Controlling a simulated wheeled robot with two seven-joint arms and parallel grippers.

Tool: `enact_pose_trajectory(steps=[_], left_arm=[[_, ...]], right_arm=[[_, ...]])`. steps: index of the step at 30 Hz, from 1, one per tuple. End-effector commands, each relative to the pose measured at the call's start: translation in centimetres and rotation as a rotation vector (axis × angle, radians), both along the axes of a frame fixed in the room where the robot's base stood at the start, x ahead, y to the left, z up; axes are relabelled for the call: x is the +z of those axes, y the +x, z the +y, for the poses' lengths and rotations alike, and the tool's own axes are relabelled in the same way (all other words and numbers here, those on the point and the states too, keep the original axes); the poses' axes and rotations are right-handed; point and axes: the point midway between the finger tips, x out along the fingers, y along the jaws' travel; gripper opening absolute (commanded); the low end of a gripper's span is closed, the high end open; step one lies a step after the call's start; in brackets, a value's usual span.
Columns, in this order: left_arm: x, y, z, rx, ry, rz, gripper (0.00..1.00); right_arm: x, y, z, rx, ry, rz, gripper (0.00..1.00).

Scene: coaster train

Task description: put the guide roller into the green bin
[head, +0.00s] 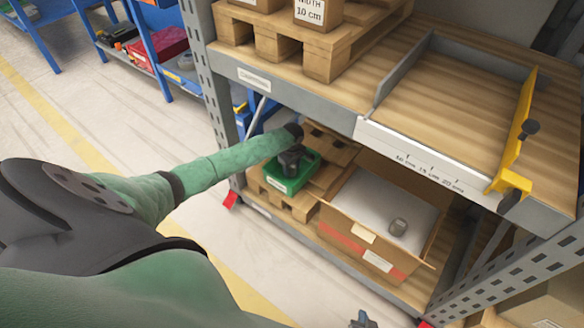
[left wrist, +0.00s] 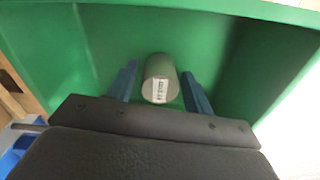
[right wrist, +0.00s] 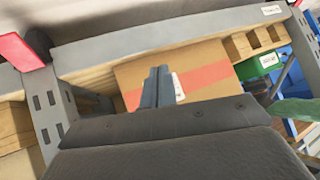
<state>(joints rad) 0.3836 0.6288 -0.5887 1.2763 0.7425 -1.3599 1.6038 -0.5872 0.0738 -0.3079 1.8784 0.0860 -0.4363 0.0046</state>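The green bin (head: 290,182) stands on a wooden pallet on the lower shelf. My left gripper (head: 291,165) reaches into it from above. In the left wrist view, a grey cylinder with a white label, which looks like the guide roller (left wrist: 161,80), is inside the bin between the fingers of my left gripper (left wrist: 160,88). A gap shows on each side of it, so the fingers are open around it. The roller is hidden in the head view. My right gripper (right wrist: 157,86) is shut and empty, low at the bottom edge of the head view (head: 362,320).
The upper shelf (head: 470,110) overhangs the bin and box. A grey rack post (head: 208,75) stands left of the bin. The floor in front is clear.

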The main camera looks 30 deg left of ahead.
Motion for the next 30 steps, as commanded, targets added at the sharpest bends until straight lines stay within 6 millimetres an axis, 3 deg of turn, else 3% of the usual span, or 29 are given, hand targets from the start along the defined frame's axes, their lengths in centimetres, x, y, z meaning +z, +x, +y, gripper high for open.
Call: enact_pose_trajectory(steps=[15,17,21,26,30], left_arm=[[0.2,0.0,0.0,0.0,0.001,-0.001,0.57],[0.8,0.0,0.0,0.0,0.0,-0.001,0.57],[2.1,0.0,0.0,0.0,0.0,-0.001,0.57],[3.5,0.0,0.0,0.0,0.0,-0.001,0.57],[6.7,0.0,0.0,-0.001,0.0,-0.002,0.57]], right_arm=[[0.3,0.3,-0.1,-0.003,0.003,-0.024,0.0],[1.1,0.7,0.0,-0.004,0.006,-0.037,0.0],[-1.8,-1.7,-0.5,0.007,-0.017,0.065,0.0],[-3.9,-4.0,-0.8,0.016,-0.031,0.154,0.0],[-3.3,-4.1,-0.7,0.017,-0.031,0.159,0.0]])
